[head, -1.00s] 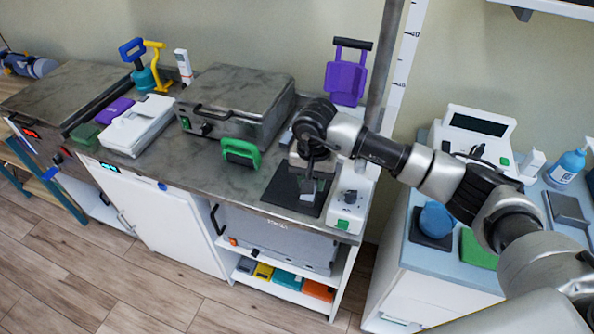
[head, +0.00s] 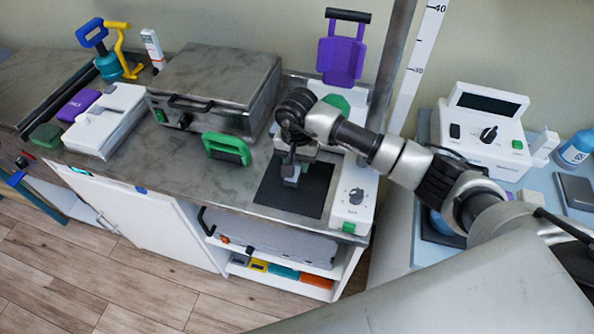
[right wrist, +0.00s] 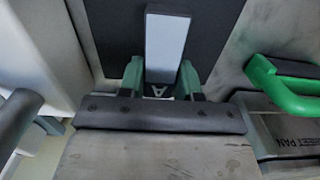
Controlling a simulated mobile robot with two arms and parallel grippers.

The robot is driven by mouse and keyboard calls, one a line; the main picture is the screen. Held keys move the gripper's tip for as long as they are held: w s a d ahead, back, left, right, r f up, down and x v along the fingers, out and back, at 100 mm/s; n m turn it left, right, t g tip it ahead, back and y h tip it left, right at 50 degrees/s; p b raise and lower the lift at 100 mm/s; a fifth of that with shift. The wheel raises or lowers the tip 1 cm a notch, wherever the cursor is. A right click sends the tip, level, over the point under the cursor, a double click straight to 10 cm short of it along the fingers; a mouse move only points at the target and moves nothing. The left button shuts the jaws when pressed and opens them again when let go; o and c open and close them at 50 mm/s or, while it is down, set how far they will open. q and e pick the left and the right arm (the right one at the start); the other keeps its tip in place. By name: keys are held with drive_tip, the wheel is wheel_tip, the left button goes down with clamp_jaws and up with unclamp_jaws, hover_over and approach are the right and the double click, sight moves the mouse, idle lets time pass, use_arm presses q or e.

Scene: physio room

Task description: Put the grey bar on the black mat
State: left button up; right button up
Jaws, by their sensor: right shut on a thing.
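The black mat (head: 316,192) lies flat on the grey counter, left of a white device with a dial. My right gripper (head: 289,168) is above the mat, pointing down. It is shut on the grey bar (head: 292,181), whose lower end shows below the fingers over the middle of the mat. In the right wrist view the grey bar (right wrist: 167,45) sits between the two green fingertips (right wrist: 161,80), with the black mat (right wrist: 110,35) behind it. I cannot tell whether the bar touches the mat. My left gripper is not in view.
The white dial device (head: 352,203) stands close at the mat's right edge. A green-handled item (head: 227,149) and a grey lidded appliance (head: 215,85) stand to the left. Bare counter lies left of the mat.

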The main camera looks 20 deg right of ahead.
sight(297, 171)
wheel_tip(297, 171, down, 3)
drive_tip(key=shift+r+b, duration=0.1)
drive_tip(key=shift+b, duration=0.3)
drive_tip(key=shift+f+b, duration=0.4)
drive_tip(key=shift+b, duration=0.05)
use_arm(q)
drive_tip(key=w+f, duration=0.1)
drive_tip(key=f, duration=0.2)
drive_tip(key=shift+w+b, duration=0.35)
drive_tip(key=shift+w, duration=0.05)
use_arm(e)
drive_tip(key=shift+f, duration=0.3)
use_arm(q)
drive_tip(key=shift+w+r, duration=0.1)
use_arm(e)
drive_tip(key=o, duration=0.9)
drive_tip(key=shift+r, duration=0.1)
